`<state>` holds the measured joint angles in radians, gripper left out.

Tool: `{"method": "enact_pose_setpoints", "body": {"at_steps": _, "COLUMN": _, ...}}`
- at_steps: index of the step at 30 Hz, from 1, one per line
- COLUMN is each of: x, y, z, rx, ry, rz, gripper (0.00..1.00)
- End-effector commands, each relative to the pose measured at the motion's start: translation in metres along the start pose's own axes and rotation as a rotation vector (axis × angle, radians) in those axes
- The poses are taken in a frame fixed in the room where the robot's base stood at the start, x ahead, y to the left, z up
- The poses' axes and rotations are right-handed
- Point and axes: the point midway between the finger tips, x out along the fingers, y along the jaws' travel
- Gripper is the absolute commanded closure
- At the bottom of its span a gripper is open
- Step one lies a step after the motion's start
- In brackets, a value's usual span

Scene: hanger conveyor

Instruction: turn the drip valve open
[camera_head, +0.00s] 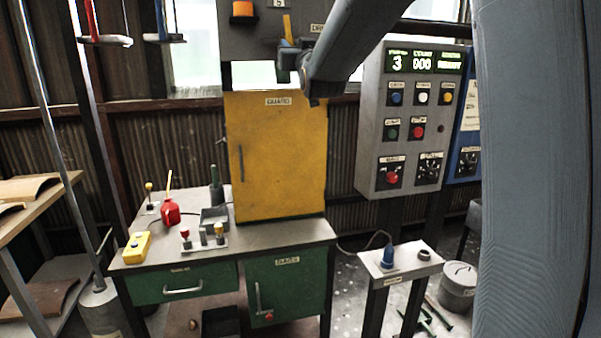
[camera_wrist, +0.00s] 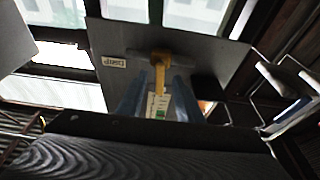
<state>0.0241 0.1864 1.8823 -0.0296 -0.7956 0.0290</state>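The drip valve has a yellow lever (camera_head: 288,30) on a dark grey panel, beside a DRIP label (camera_head: 318,28). In the wrist view the yellow lever (camera_wrist: 160,72) hangs down from its pivot, with the DRIP label (camera_wrist: 115,61) to its left. My gripper (camera_head: 292,64) is raised in front of the panel, just below the lever in the head view. In the wrist view my gripper's two blue-grey fingers (camera_wrist: 160,88) are apart, one on each side of the lever, with gaps visible. I cannot tell how far the fingertips are from the panel.
A yellow GUARD door (camera_head: 278,160) stands below the panel, above a workbench (camera_head: 150,258) with a red oil can (camera_head: 170,212). A control box (camera_head: 411,120) with buttons and displays is to the right. An orange part (camera_head: 243,9) is at the panel's upper left.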

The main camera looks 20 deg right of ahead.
Motion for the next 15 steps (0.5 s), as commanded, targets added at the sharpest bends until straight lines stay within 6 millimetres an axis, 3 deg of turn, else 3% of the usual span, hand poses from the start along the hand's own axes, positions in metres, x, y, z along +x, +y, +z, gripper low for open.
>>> {"method": "enact_pose_setpoints", "body": {"at_steps": 15, "x": -0.035, "y": -0.001, "z": 0.087, "rx": 0.002, "ry": -0.244, "rz": 0.004, "gripper": 0.67}}
